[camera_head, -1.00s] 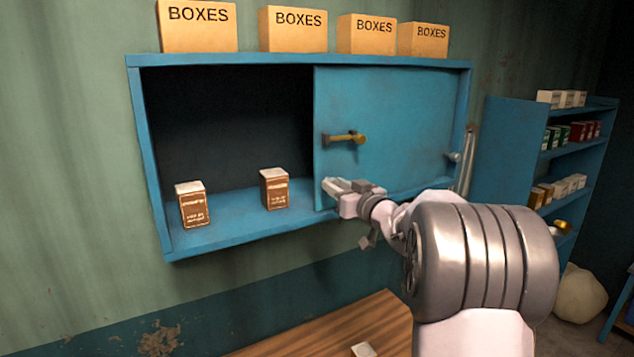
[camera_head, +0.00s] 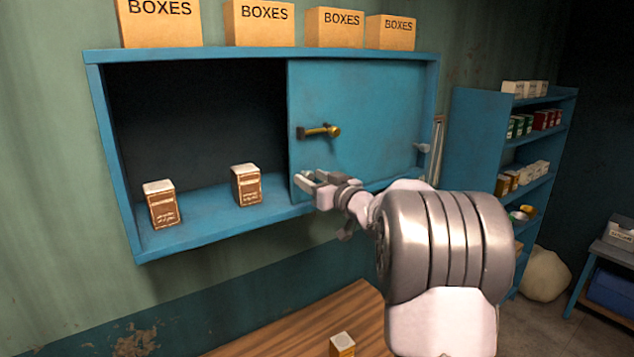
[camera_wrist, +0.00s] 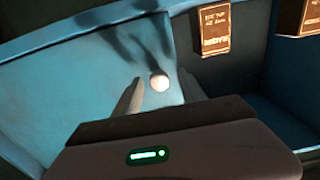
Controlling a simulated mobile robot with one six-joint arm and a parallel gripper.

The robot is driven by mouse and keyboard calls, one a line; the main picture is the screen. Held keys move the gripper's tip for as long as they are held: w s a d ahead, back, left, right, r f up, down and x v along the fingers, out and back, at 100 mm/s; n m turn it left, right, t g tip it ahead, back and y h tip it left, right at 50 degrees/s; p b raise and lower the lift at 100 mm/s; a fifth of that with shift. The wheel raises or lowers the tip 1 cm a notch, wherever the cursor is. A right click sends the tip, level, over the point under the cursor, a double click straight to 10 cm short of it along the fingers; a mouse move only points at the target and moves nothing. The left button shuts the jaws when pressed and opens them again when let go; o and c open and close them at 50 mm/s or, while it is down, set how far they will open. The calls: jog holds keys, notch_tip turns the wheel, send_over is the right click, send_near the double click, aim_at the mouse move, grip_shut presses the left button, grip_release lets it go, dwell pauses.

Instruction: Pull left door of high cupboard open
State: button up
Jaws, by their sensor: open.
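The high blue cupboard (camera_head: 110,160) hangs on the wall in the head view. Its left half stands open and dark inside. A blue door panel (camera_head: 375,105) covers the right half, with a brass handle (camera_head: 320,131) near its left edge and a silver knob (camera_head: 422,147) at the right. My gripper (camera_head: 308,179) is open and empty, in front of the panel's lower left corner, below the brass handle. In the wrist view, a round pale knob (camera_wrist: 159,81) appears between my open fingers (camera_wrist: 156,98), against blue; contact cannot be told.
Two brown boxes, a left one (camera_head: 162,204) and a right one (camera_head: 246,185), stand on the cupboard floor. Several cardboard boxes (camera_head: 260,22) stand on top. A wooden table (camera_head: 290,325) is below, with a small box (camera_head: 342,345). A shelf unit (camera_head: 475,130) stands at right.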

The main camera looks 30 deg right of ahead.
jog(key=s+b, duration=0.3)
jog(key=s, duration=1.4)
jog(key=shift+s, duration=0.2)
